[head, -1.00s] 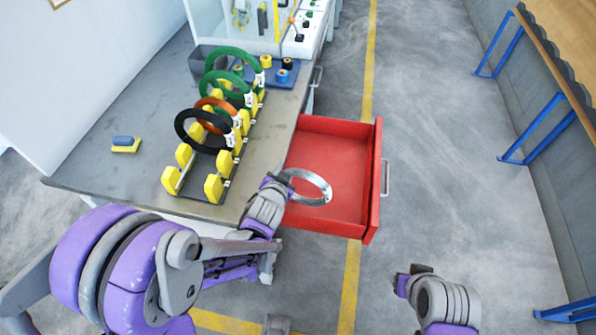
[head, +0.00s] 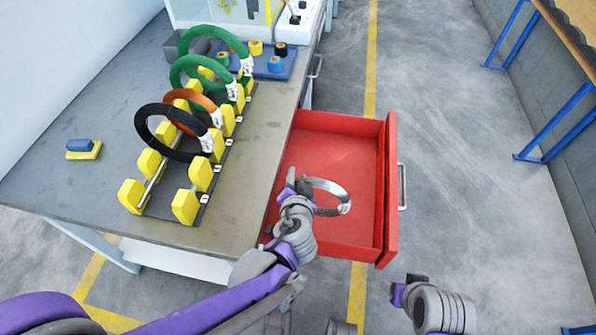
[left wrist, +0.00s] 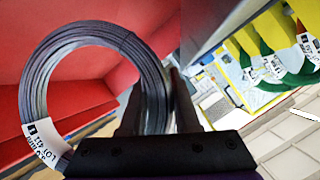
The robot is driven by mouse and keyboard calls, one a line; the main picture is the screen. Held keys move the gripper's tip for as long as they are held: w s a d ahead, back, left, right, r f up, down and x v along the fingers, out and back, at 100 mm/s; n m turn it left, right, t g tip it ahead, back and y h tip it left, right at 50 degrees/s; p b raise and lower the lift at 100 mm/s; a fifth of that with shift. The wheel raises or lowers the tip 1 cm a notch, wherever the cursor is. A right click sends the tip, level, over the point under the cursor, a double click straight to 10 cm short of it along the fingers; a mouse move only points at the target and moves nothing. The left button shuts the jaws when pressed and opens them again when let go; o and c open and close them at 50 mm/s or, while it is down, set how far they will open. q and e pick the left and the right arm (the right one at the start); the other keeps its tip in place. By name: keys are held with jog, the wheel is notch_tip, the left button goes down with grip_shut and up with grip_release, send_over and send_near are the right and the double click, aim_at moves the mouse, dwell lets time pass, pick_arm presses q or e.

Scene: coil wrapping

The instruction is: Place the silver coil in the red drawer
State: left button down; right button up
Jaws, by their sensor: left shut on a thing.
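The silver coil (head: 333,184) is a metal ring with a white label, held by my left gripper (head: 299,187). In the left wrist view the coil (left wrist: 37,88) passes between the two dark fingers (left wrist: 160,100), which are shut on it. In the head view the coil shows over the open red drawer (head: 345,140); I cannot tell whether it touches the drawer floor. The drawer's red walls also fill the left of the left wrist view (left wrist: 90,30). My right gripper (head: 408,290) is empty over the floor at the lower right; its fingers are too small to read.
The grey workbench (head: 70,185) stands left of the drawer. Its yellow rack (head: 184,206) holds a black coil (head: 143,124), an orange coil and green coils. A blue and yellow block (head: 82,148) lies at left. The floor right of the drawer is clear.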

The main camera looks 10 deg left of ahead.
pick_arm(q)
notch_tip(320, 180, down, 6)
jog(key=b, duration=0.2)
jog(key=w+a+b, duration=0.1)
jog(key=w, duration=0.7)
jog(key=shift+a+f, duration=0.25)
jog(key=shift+f, duration=0.2)
pick_arm(e)
jog(key=f, duration=0.5)
jog(key=shift+w, duration=0.25)
pick_arm(q)
jog(key=shift+b, duration=0.3)
jog(key=shift+f, duration=0.15)
jog(key=c, duration=0.6)
grip_release()
jog(key=shift+c, duration=0.2)
pick_arm(e)
jog(key=shift+f, duration=0.1)
